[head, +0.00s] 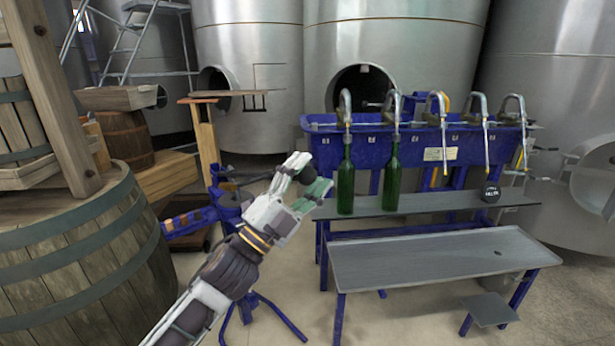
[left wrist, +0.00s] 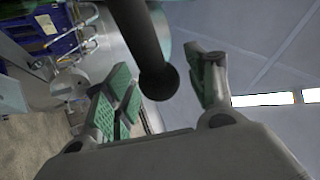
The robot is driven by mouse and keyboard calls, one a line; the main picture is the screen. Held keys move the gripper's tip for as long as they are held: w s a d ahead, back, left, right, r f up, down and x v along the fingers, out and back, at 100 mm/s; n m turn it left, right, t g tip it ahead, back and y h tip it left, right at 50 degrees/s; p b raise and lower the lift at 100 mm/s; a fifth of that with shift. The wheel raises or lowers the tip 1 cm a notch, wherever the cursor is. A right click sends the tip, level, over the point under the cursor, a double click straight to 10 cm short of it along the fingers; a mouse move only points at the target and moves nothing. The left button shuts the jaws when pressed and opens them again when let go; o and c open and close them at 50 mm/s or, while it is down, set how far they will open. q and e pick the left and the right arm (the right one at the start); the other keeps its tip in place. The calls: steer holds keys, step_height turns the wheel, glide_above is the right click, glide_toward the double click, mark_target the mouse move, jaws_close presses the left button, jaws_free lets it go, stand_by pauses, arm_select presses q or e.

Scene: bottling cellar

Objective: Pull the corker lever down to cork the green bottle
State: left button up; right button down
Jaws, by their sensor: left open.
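The blue corker (head: 190,221) stands on splayed legs left of the filler bench, partly covered by my left arm. Its dark lever sticks out and ends in a round black knob (head: 306,175). My left gripper (head: 309,174) is open, with the knob between its green-padded fingers. In the left wrist view the lever's knob (left wrist: 158,82) also lies between the spread fingers, with gaps on both sides. Two green bottles (head: 345,185) (head: 393,180) stand upright under the filler spouts. I cannot see a bottle in the corker. My right gripper is not in view.
A blue filler trough (head: 365,149) with several spouts stands behind the bottles' shelf (head: 440,202). A grey bench (head: 430,262) is in front. A large wooden barrel (head: 90,255) is at the left. Steel tanks (head: 390,45) fill the back.

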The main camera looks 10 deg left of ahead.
arm_select(q)
steer(key=shift+s+a+f, duration=0.1)
steer(key=v, duration=1.1)
steer(key=shift+s+a+f, duration=0.15)
steer(key=shift+s+f, duration=0.05)
stand_by(1.2)
stand_by(0.5)
